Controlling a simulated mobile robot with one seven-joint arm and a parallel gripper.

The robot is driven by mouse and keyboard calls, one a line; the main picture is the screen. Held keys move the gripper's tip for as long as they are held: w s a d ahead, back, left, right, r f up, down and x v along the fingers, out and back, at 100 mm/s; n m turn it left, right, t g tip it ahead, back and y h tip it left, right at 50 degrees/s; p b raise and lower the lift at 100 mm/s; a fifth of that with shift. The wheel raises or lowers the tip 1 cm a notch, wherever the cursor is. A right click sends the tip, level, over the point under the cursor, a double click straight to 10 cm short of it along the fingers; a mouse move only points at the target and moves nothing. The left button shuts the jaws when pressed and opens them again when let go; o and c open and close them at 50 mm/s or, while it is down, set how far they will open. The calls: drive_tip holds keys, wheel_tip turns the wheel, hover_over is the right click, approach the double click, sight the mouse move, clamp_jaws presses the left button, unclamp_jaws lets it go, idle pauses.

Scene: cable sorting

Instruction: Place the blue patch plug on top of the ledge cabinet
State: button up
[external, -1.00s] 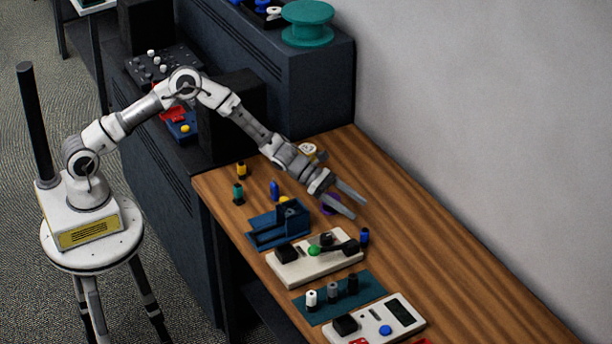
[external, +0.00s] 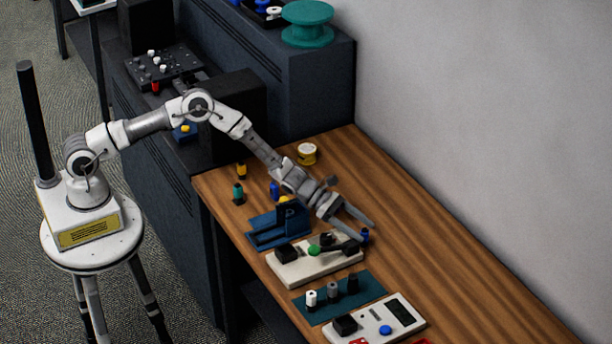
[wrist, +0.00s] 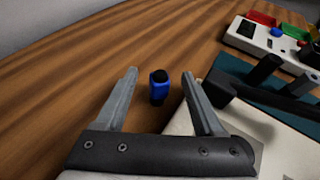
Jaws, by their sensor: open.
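The blue patch plug (external: 365,236), a small blue piece with a black top, stands upright on the wooden table. My gripper (external: 367,231) is open and low over the table, its fingertips close to the plug. In the wrist view the plug (wrist: 159,91) shows between the two spread fingers (wrist: 159,74), near their tips and apart from both. The ledge cabinet, which I take to be the dark blue-grey cabinet (external: 315,95) behind the table, bears a teal spool (external: 307,23) on top.
A cream board (external: 290,271) with a dark lever is close beside my gripper. The table's right side is clear.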

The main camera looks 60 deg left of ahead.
clamp_jaws()
drive_tip(key=shift+r, duration=0.15)
